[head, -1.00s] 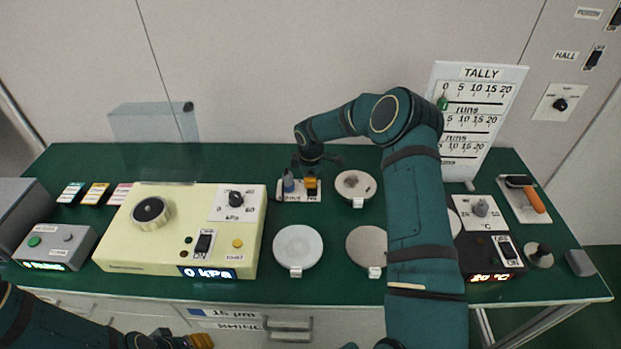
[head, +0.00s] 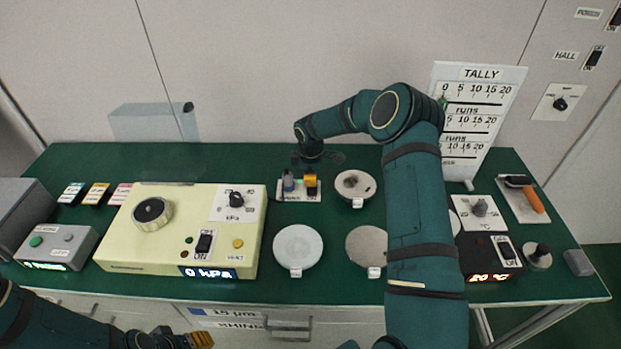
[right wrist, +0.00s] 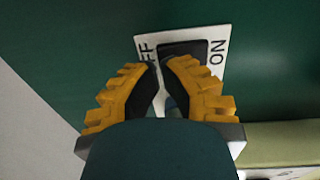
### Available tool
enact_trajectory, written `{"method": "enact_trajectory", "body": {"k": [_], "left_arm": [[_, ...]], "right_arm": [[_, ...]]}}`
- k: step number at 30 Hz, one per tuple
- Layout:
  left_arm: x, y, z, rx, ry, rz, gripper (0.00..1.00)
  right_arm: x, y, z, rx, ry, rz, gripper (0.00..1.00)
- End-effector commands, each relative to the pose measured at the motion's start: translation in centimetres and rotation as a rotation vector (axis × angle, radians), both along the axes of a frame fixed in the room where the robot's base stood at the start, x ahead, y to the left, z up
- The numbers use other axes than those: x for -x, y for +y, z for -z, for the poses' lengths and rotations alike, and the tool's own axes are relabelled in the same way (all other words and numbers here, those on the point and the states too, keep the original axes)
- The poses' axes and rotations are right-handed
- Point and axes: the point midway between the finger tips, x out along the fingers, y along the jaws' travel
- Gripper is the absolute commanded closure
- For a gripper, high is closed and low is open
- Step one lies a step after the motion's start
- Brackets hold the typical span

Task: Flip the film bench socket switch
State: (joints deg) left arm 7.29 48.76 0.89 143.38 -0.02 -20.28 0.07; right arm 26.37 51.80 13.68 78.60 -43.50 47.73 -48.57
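The socket switch is a black rocker (right wrist: 183,50) on a white plate (right wrist: 226,38) marked OFF and ON in the right wrist view. In the head view the plate (head: 284,197) lies on the green bench, with a blue-grey upright piece (head: 288,182) beside the rocker. My right gripper (right wrist: 160,66) has its yellow fingertips close together at the rocker's edge, nearer the OFF side; I cannot tell whether they touch it. In the head view the right gripper (head: 311,183) is over the plate and hides part of it. My left gripper (head: 196,340) is low at the bottom edge, apart from the bench.
A cream control box (head: 130,245) stands left of the plate. Round discs, including a white one (head: 298,247), lie in front and to the right. A dark heater box (head: 482,262) and the tally board (head: 478,110) stand farther right. A clear panel (head: 155,125) rises behind.

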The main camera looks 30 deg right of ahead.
Motion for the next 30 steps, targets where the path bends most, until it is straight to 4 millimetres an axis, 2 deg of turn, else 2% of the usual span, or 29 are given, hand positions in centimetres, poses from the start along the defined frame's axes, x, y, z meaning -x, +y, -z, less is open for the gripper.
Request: {"method": "enact_trajectory", "body": {"k": [5, 12, 18, 24, 30], "left_arm": [[0.0, 0.0, 0.0, 0.000, 0.000, 0.000, 0.55], [0.0, 0.0, 0.0, 0.000, 0.000, 0.000, 0.55], [0.0, 0.0, 0.0, 0.000, 0.000, 0.000, 0.55], [0.0, 0.0, 0.0, 0.000, 0.000, 0.000, 0.55], [0.0, 0.0, 0.0, 0.000, 0.000, 0.000, 0.55]], "right_arm": [[0.0, 0.0, -1.8, 0.001, -0.004, 0.000, 1.00], [0.3, 0.3, -6.6, 0.001, -0.004, 0.000, 1.00], [0.6, 0.4, -10.0, 0.001, -0.002, 0.000, 1.00], [0.7, 0.5, -11.7, 0.000, 0.000, -0.001, 1.00], [0.7, 0.5, -11.9, 0.000, 0.001, -0.001, 1.00]]}}
